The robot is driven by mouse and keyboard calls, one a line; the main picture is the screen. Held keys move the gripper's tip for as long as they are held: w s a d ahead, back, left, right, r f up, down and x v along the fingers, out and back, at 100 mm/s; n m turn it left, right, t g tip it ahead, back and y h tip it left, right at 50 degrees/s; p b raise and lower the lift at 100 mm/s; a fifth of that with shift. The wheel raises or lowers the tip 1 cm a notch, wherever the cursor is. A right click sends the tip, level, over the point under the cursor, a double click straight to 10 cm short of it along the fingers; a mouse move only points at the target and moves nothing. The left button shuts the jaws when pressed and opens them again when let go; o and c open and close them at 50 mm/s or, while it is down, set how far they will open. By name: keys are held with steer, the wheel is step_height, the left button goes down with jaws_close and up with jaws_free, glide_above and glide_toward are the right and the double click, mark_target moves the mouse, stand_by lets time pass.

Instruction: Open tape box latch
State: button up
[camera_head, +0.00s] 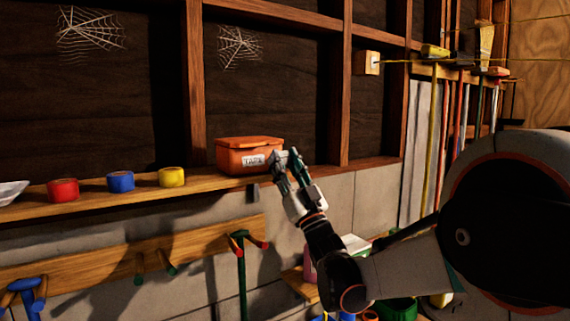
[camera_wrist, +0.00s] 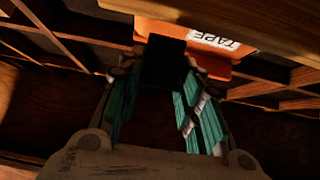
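The orange tape box (camera_head: 243,160) sits on the wooden shelf with its lid down and a white label on its front. In the wrist view the box (camera_wrist: 212,62) and its label appear at the top, beyond my fingers. My gripper (camera_head: 282,160) is raised at the box's right front corner and hides part of it. In the wrist view my gripper (camera_wrist: 158,105) has its two teal fingers apart, with a dark block (camera_wrist: 163,62) showing between or beyond their tips. I cannot tell whether that block is the latch or whether a finger touches it. No latch is clear in the head view.
The shelf (camera_head: 100,197) runs along the wall and holds red (camera_head: 63,190), blue (camera_head: 121,181) and yellow (camera_head: 172,177) tape rolls left of the box. Long-handled tools hang at the right.

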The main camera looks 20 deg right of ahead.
steer(key=shift+r+g+p, duration=0.3)
steer(key=shift+r+p, duration=0.1)
steer(key=shift+w+r+g+h+p, duration=0.1)
steer(key=shift+r+g+h+p, duration=0.25)
steer(key=shift+g+p, duration=0.45)
steer(key=shift+f, duration=0.1)
steer(key=o, duration=1.1)
steer(key=shift+c, duration=0.2)
steer(key=shift+f, duration=0.1)
steer(key=v, duration=1.2)
